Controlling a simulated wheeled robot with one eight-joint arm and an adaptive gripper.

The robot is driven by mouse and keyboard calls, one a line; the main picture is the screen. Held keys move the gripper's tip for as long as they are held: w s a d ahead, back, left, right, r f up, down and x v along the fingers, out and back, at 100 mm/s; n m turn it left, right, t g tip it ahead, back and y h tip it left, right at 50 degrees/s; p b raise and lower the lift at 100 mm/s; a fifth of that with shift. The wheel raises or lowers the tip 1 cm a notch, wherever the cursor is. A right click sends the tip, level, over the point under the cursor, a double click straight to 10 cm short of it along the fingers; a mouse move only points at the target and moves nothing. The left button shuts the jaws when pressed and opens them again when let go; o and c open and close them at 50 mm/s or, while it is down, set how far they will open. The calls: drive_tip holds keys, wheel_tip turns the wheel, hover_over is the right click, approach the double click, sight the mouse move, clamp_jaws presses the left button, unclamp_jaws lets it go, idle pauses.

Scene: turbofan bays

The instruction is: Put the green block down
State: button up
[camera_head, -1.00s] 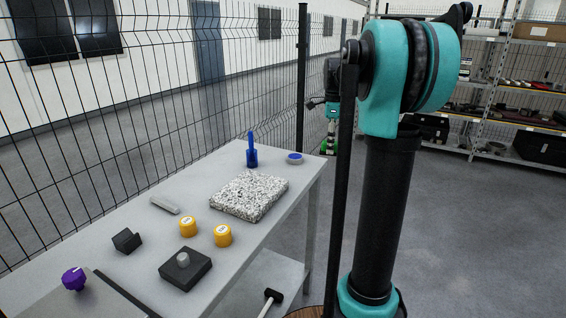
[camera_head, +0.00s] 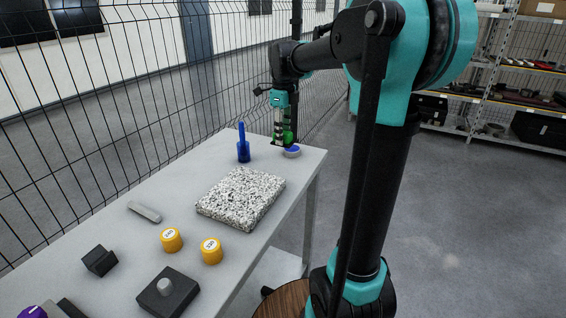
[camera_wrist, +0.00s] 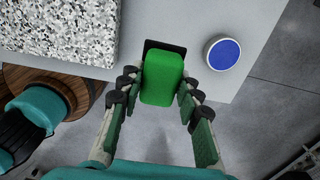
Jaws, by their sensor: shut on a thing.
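The green block (camera_wrist: 162,78) is held between the two fingers of my gripper (camera_wrist: 160,98) in the wrist view. In the head view my gripper (camera_head: 283,138) points down at the far right corner of the grey table (camera_head: 185,205), with a little of the green block (camera_head: 290,130) showing at its fingers. A dark rectangular patch (camera_wrist: 165,44) on the table shows just beyond the block in the wrist view. The block partly covers it. I cannot tell how high the block is above the table.
A round blue-topped piece (camera_wrist: 223,54) lies right of the block. A speckled stone slab (camera_head: 240,198) and an upright blue tool (camera_head: 243,148) are on the table. Yellow cylinders (camera_head: 171,240) and dark blocks (camera_head: 168,292) sit nearer. A wire fence (camera_head: 110,120) runs behind.

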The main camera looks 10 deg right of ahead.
sight(283, 171)
wheel_tip(283, 171, down, 10)
drive_tip(key=shift+f, duration=0.25)
drive_tip(key=shift+f, duration=0.1)
drive_tip(key=o, duration=1.2)
wheel_tip(283, 171, up, 12)
drive_tip(key=shift+r, duration=0.15)
